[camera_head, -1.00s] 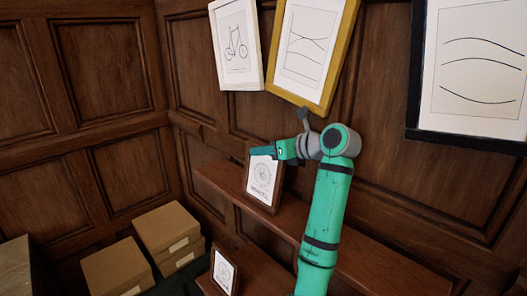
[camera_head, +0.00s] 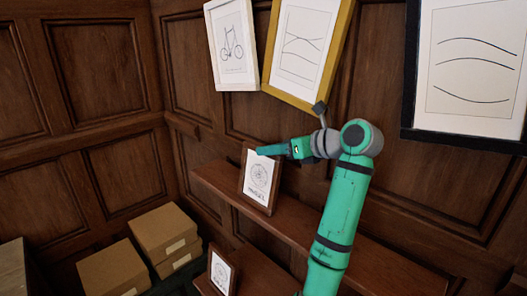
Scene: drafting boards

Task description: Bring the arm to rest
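My arm rises from the lower edge, bends at a grey and green joint, and reaches left. My gripper (camera_head: 270,150) points left at the top of a small brown-framed drawing (camera_head: 260,178), which stands tilted on the upper wooden shelf. The gripper overlaps the frame's upper edge in this view. I cannot tell whether they touch. The fingers are seen side-on, so I cannot tell whether they are open or shut. No object shows in them.
Three larger framed pictures hang above: white (camera_head: 216,72), gold (camera_head: 268,90) and black (camera_head: 409,100). A second small frame (camera_head: 222,272) stands on the lower shelf (camera_head: 262,277). Cardboard boxes (camera_head: 165,232) sit at lower left. The upper shelf (camera_head: 385,265) runs clear to the right behind my arm.

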